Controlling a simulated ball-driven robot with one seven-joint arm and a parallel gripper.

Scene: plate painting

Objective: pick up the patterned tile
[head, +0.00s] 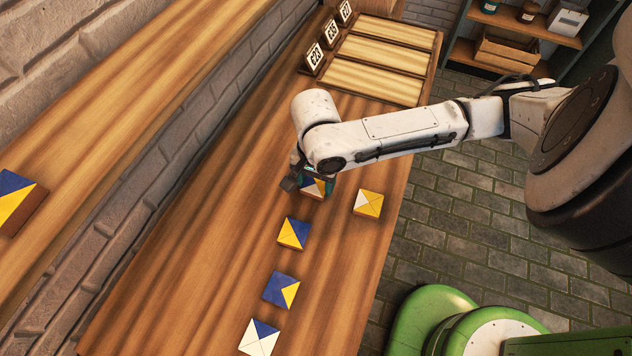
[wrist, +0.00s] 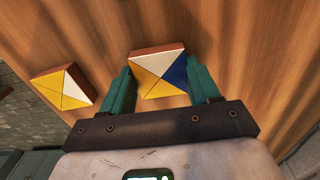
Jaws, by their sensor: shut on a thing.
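The patterned tile (wrist: 157,72), painted yellow, white and blue, sits between the two teal fingers of my gripper (wrist: 161,88) in the wrist view. The fingers are shut on its sides. In the head view this tile (head: 314,188) is partly hidden under the end of my arm, and my gripper (head: 308,183) shows beside it. I cannot tell whether the tile touches the table or is slightly above it.
A white and yellow tile (head: 368,203) lies close to the right. A tray (head: 376,58) with number signs stands at the far end. The table's left side is clear.

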